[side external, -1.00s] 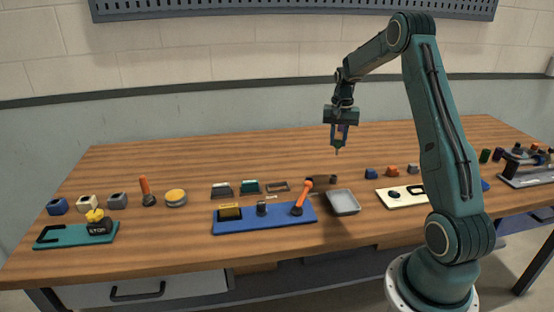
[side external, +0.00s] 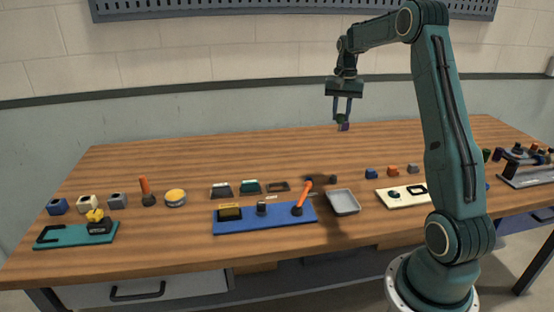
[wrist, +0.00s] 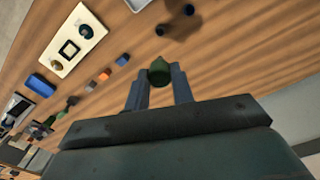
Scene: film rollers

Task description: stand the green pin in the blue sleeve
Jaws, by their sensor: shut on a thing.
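My gripper (side external: 343,112) is raised above the middle of the table, pointing down. It is shut on the green pin (wrist: 159,70), whose rounded green top shows between the fingers in the wrist view. In the side view a small purple part shows just below the fingertips. A small blue piece (side external: 371,173) stands on the table right of centre, beside an orange and a grey one, and also shows in the wrist view (wrist: 122,60). Another blue piece (side external: 57,207) stands at the far left. The pictures are too small to tell which is the sleeve.
A grey tray (side external: 343,202) lies near the front middle. A blue board (side external: 265,224) with an orange-handled part is left of it, and a cream board (side external: 385,202) is right of it. More fixtures (side external: 522,172) stand at the far right. The table's back is clear.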

